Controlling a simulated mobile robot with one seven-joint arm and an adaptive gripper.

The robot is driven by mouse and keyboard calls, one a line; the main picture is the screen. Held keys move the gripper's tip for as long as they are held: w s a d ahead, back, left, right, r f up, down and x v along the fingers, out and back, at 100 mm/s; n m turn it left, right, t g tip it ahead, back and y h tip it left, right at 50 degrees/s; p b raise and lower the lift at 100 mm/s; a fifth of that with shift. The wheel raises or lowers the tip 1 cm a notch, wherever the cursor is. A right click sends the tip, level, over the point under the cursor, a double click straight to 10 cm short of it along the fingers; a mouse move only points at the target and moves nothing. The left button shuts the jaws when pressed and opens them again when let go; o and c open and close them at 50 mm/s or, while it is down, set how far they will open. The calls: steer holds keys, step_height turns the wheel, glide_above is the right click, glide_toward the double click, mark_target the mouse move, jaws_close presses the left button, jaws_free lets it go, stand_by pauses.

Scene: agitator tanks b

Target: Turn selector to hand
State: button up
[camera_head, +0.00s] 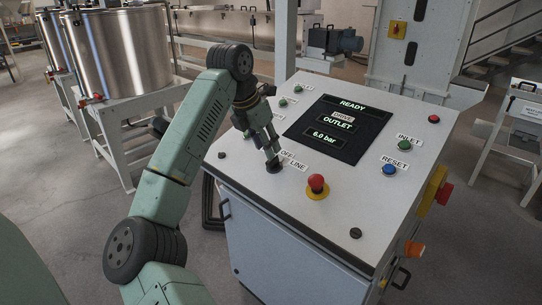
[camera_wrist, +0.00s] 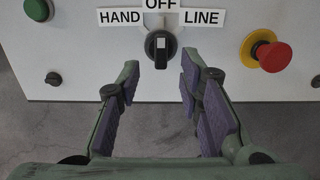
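The selector (camera_wrist: 160,48) is a black round knob on the white panel. Its white mark points straight up, to the OFF label (camera_wrist: 161,4). The HAND label (camera_wrist: 120,16) is at its upper left and the LINE label (camera_wrist: 201,17) at its upper right. My gripper (camera_wrist: 160,70) is open, with its two purple-padded fingers apart, one to each side below the knob in the wrist view. The fingers look clear of the knob. In the head view my gripper (camera_head: 270,155) points down at the selector and partly hides it and the HAND label.
A red mushroom button (camera_head: 316,183) on a yellow base is close on the right of the selector. A screen (camera_head: 338,127) reading READY, OUTLET and 6.0 bar lies behind. A green button (camera_wrist: 37,9) is at the left, and a blue RESET button (camera_head: 389,169) at the right.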

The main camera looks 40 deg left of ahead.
mark_target(272, 163)
steer(key=p+x, duration=0.1)
steer(key=x, duration=0.4)
steer(key=shift+w+f, duration=0.15)
steer(key=shift+f, duration=0.25)
steer(key=shift+c, duration=0.3)
jaws_close()
